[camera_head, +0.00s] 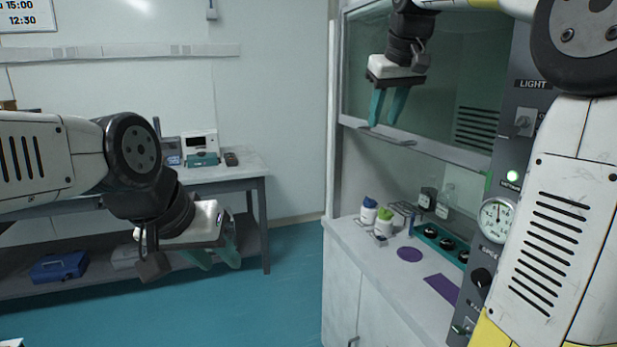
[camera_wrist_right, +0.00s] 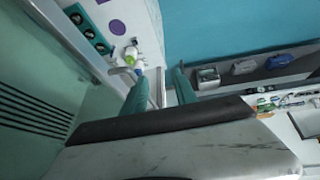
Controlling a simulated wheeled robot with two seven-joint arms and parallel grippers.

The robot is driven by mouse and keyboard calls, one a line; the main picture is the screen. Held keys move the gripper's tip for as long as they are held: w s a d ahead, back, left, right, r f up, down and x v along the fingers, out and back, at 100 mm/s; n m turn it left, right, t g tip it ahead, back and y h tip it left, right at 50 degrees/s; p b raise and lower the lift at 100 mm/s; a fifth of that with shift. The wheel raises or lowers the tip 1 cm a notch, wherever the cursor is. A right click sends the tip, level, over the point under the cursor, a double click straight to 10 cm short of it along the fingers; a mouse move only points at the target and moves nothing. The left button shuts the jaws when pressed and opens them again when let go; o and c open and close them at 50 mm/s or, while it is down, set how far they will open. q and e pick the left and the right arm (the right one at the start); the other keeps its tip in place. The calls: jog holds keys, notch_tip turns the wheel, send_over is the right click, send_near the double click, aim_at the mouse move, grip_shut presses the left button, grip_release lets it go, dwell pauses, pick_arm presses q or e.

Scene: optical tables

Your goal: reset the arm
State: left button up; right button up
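My left gripper (camera_head: 224,266) hangs in the air at the left, in front of the back bench, tilted down to the right. Its two teal fingers look apart, with nothing between them. My right gripper (camera_head: 382,122) is raised in front of the glass of the fume hood (camera_head: 462,85), above the hood's worktop, fingers pointing down. Its teal fingers are apart and empty; they also show spread in the right wrist view (camera_wrist_right: 158,85).
On the hood worktop (camera_head: 382,262) stand a blue-capped bottle (camera_head: 368,212), a green-capped bottle (camera_head: 384,221), a teal rack (camera_head: 430,240) and purple mats (camera_head: 410,254). A control panel (camera_head: 497,215) is at the right. The back bench (camera_head: 235,170) carries instruments. The blue floor (camera_head: 285,290) between is clear.

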jog(key=s+a+f+m+y, duration=0.1)
jog(key=s+a+f+m, duration=0.1)
jog(key=s+f, duration=1.7)
jog(key=s+a, duration=0.1)
jog(key=s, duration=0.3)
jog(key=shift+s+f+m+t+y, duration=0.3)
jog(key=shift+m, duration=0.1)
